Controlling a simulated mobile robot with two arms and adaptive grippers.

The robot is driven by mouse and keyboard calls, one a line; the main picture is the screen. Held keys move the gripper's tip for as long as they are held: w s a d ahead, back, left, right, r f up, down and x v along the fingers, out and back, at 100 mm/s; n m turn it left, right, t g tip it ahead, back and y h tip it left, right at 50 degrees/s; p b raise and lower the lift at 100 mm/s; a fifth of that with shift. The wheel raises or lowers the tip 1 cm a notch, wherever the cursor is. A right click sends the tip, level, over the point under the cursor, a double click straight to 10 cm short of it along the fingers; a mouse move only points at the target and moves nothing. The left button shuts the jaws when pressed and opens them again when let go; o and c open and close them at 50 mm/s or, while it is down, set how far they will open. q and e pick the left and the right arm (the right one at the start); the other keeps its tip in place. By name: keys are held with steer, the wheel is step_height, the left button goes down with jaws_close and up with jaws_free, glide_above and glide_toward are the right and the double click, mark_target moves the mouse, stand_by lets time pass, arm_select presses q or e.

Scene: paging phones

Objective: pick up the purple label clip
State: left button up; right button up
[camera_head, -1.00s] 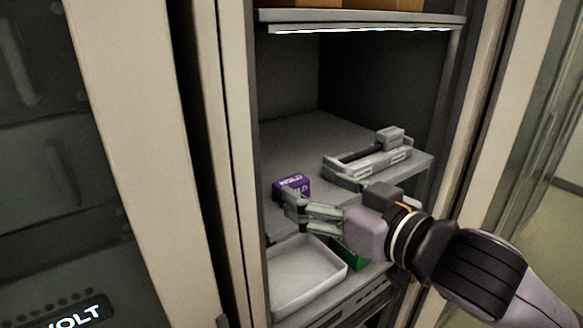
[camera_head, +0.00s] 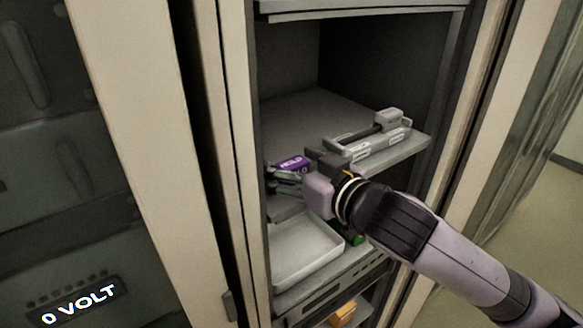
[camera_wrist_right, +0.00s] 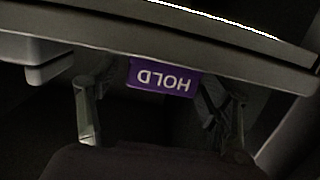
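The purple label clip (camera_head: 291,163), lettered HOLD, is at the front left of the shelf in the head view, partly hidden behind my right gripper. In the right wrist view the clip (camera_wrist_right: 163,78) shows with its lettering upside down, between my two spread fingers. My right gripper (camera_head: 281,179) is just in front of the clip. In the wrist view the gripper (camera_wrist_right: 163,118) is open, with a gap between each finger and the clip. I cannot tell whether the fingers reach past its front face. My left gripper is not in view.
A grey handled device (camera_head: 378,142) lies on the shelf (camera_head: 300,122) to the right of the clip. A white tray (camera_head: 306,251) sits below, with a green object (camera_head: 352,238) beside it. Cabinet side walls bound the opening. An orange object (camera_head: 343,313) shows lower down.

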steer(key=c, duration=0.9)
steer(key=shift+c, duration=0.2)
steer(key=shift+r, duration=0.1)
